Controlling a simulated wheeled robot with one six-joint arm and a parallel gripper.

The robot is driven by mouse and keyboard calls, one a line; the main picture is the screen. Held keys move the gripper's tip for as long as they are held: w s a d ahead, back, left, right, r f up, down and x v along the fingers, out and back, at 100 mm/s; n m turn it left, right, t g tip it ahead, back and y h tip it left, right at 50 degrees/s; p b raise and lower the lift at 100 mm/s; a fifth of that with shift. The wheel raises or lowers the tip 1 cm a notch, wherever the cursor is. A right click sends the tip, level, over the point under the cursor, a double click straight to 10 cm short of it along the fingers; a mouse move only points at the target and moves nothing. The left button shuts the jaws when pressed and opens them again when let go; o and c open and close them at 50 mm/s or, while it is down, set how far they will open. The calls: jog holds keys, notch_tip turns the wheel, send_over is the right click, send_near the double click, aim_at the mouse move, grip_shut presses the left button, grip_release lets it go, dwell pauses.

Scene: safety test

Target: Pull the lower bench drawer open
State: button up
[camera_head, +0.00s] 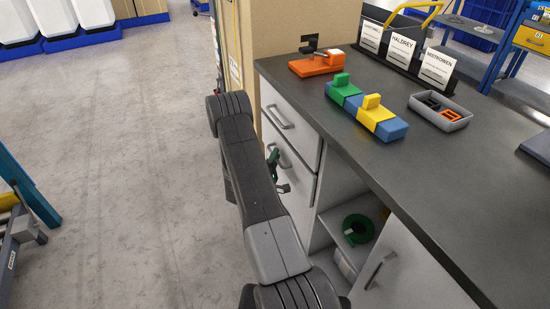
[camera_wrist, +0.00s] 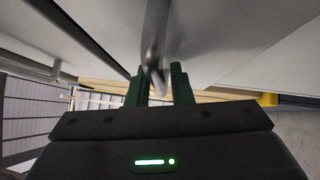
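The lower bench drawer (camera_head: 299,179) is in the bench's left side in the head view, below the upper drawer (camera_head: 296,123). Its front looks flush with the upper one, and my arm hides part of it. My gripper (camera_head: 277,170) is at the lower drawer's handle (camera_head: 289,155). In the wrist view, the metal handle (camera_wrist: 153,45) runs down between the two green fingers of my gripper (camera_wrist: 160,75). The fingers are apart, one on each side of the handle, with a small gap showing at the right finger.
The bench top (camera_head: 440,180) holds an orange device (camera_head: 318,64), green, yellow and blue blocks (camera_head: 365,107), and a grey tray (camera_head: 440,112). An open shelf with a green ring (camera_head: 358,229) and a cabinet door (camera_head: 400,265) are nearer.

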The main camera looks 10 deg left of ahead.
grip_shut()
jog(key=s+a+b, duration=0.2)
jog(key=s+a, duration=0.7)
jog(key=a, duration=0.5)
jog(key=s+a+b, duration=0.2)
jog(key=s+a, duration=0.8)
jog(key=a, duration=0.5)
jog(key=shift+s, duration=0.3)
jog(key=shift+a, duration=0.1)
grip_release()
jog(key=shift+s, duration=0.1)
jog(key=p+v, duration=0.2)
jog(key=v, duration=1.1)
jog(key=shift+s, duration=0.25)
jog(key=shift+w+a, duration=0.1)
